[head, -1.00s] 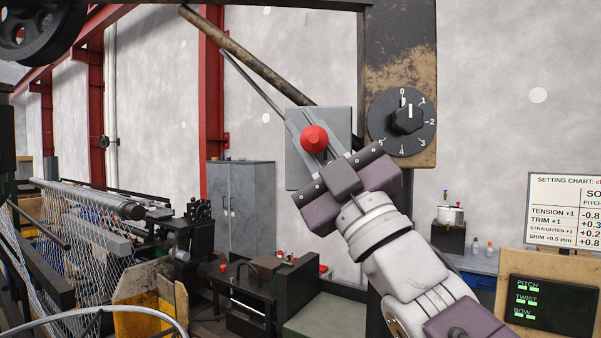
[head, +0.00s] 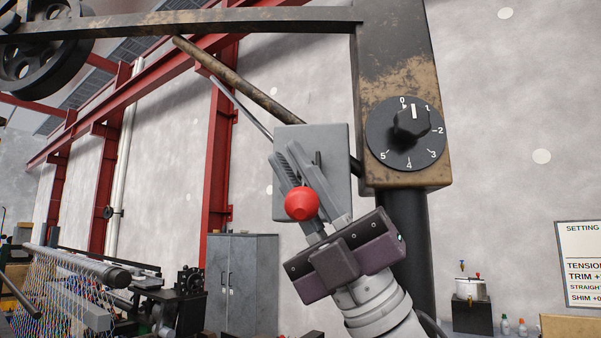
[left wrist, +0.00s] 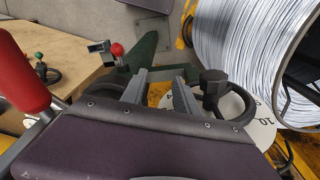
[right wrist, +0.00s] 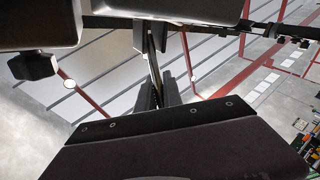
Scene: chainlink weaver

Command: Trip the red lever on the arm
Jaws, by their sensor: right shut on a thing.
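The red lever's round knob (head: 301,203) shows in the head view in front of a grey plate (head: 330,145) on the machine's arm (head: 190,20). The knob is over the plate's lower part. My right gripper (head: 308,185) is shut on the lever, its fingers beside and behind the knob. In the right wrist view a thin dark rod (right wrist: 154,62) runs up from between my right gripper's fingertips (right wrist: 158,92); the knob does not show there. My left gripper (left wrist: 158,80) shows only in the left wrist view, fingers apart and empty.
A black numbered dial (head: 405,133) is just right of the plate, with a dark post below. A rusty rod (head: 235,78) slopes down to the plate. In the left wrist view a wire spool (left wrist: 235,50), a black knob (left wrist: 213,82) and a red handle (left wrist: 22,72) are near my left gripper.

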